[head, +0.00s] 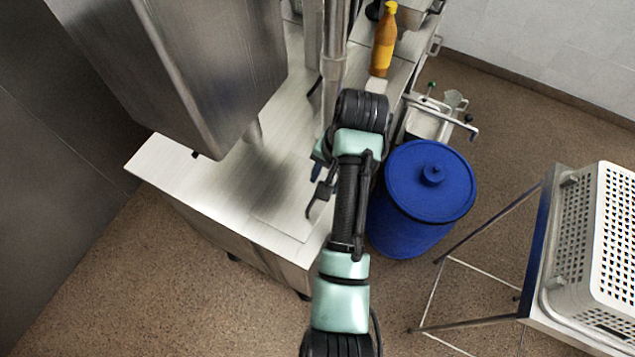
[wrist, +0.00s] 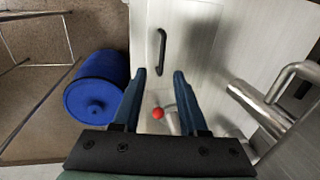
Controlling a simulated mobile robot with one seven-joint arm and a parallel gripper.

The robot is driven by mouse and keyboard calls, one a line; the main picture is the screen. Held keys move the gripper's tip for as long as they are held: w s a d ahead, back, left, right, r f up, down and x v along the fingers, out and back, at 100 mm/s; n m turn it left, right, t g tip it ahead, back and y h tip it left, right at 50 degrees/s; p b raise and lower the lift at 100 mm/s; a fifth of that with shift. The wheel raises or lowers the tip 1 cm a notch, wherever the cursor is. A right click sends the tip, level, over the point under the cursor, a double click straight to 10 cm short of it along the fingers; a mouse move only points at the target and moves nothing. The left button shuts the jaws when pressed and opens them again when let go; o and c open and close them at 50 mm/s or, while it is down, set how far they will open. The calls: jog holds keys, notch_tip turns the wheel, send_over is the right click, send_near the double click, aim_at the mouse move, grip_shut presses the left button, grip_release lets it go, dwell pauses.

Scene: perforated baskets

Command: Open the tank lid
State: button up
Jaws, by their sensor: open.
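My gripper (wrist: 159,74) is open, with nothing between its two dark blue fingers. In the head view my gripper (head: 318,190) hangs over the steel worktop, partly hidden by my arm. A black bar handle (wrist: 162,52) on a pale metal surface lies just beyond the fingertips in the wrist view; I cannot tell whether it belongs to a tank lid. A red ball knob (wrist: 158,113) shows between the fingers, lower down. A blue drum (head: 405,232) stands on the floor right of the worktop, its round knobbed lid (head: 431,182) on top. The drum (wrist: 97,85) is left of the fingers in the wrist view.
A large steel box (head: 215,70) overhangs the worktop (head: 285,215) at left. An orange bottle (head: 383,42) stands at the back. A white perforated basket (head: 600,240) rests on a stand at right. Metal pipes (wrist: 262,108) are right of my gripper. Floor shows between drum and stand.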

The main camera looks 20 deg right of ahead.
send_over(318, 204)
jog(key=f, duration=0.3)
jog(key=f+p, duration=0.1)
jog(key=f, duration=0.3)
jog(key=shift+s, duration=0.2)
jog(key=shift+w+f, duration=0.25)
jog(key=shift+f, duration=0.2)
grip_shut()
dwell(0.6)
